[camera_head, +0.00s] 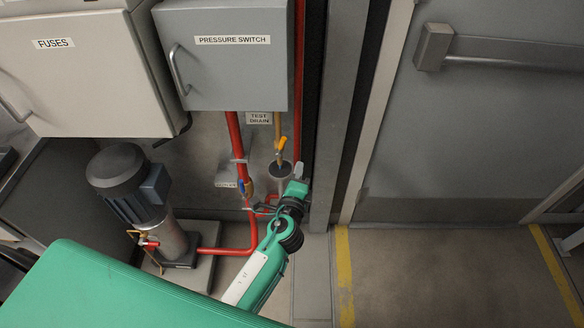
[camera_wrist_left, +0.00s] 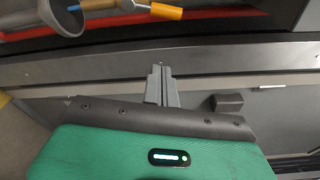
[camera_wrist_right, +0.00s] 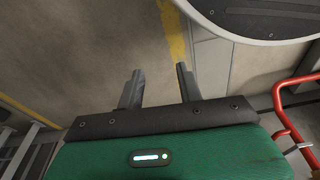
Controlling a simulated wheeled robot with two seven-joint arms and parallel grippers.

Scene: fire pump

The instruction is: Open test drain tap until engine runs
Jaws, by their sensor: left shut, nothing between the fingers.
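The test drain tap has a yellow-orange lever (camera_head: 281,146) on a thin pipe below the "TEST DRAIN" label (camera_head: 259,118). A grey drain cup (camera_head: 279,168) stands under it. In the left wrist view an orange lever (camera_wrist_left: 166,11) shows at the top edge, with the cup (camera_wrist_left: 58,18) to its left. My left gripper (camera_head: 301,170) is right of the cup and slightly lower than the lever, apart from the lever. Its fingers (camera_wrist_left: 161,86) are shut with nothing between them. My right gripper (camera_wrist_right: 158,88) is open and empty, over the floor; the head view does not show it.
The pressure switch box (camera_head: 228,70) hangs above. A motor pump (camera_head: 130,185) stands at left. Floor by the door (camera_head: 480,120) is clear.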

